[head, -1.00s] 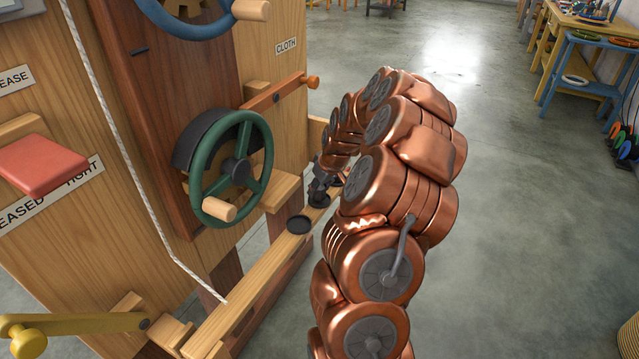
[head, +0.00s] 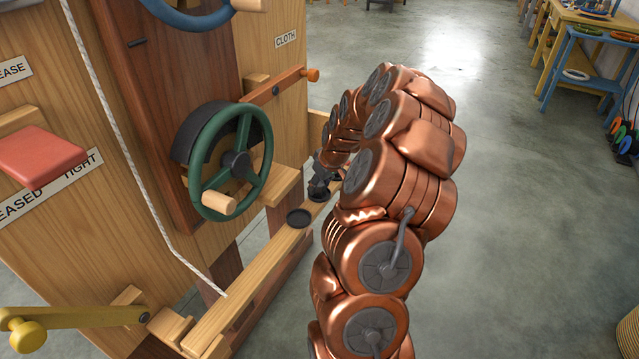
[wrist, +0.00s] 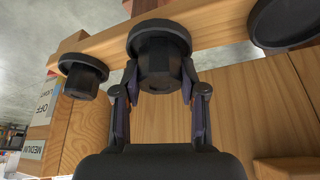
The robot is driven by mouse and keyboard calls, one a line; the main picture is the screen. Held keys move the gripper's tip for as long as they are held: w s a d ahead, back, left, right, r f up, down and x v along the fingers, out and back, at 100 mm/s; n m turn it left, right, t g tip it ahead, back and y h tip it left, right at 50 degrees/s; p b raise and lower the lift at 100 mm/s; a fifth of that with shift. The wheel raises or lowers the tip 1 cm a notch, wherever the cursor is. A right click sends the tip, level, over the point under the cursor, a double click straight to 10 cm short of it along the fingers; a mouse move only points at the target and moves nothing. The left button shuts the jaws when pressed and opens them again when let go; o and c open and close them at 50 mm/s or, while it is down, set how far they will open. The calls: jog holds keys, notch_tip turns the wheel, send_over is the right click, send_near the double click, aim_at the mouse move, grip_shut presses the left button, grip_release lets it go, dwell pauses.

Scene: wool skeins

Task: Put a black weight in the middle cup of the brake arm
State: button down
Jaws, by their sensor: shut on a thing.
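The brake arm (head: 262,268) is a long pale wooden bar low beside the wooden frame, with round black cups along it. My gripper (wrist: 159,68) is shut on a black weight (wrist: 158,60), with one finger on each side of its faceted body. A round black rim (wrist: 158,30), which looks like the middle cup, shows at the weight's upper end. I cannot tell whether the weight rests in it. The right cup (wrist: 287,22) in the wrist view looks empty. At the left, another black faceted piece (wrist: 82,82) shows with a round rim. In the head view, my gripper (head: 319,180) is partly hidden by my arm.
A green handwheel (head: 261,165) with a wooden knob stands just above the brake arm, close to my gripper. A red block (head: 40,155) and a yellow lever (head: 80,320) are at the left.

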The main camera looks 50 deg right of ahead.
jog(key=c, duration=0.6)
grip_release()
jog(key=shift+o, duration=0.2)
jog(key=shift+f, duration=0.1)
jog(key=v, duration=1.2)
jog(key=shift+s, duration=0.1)
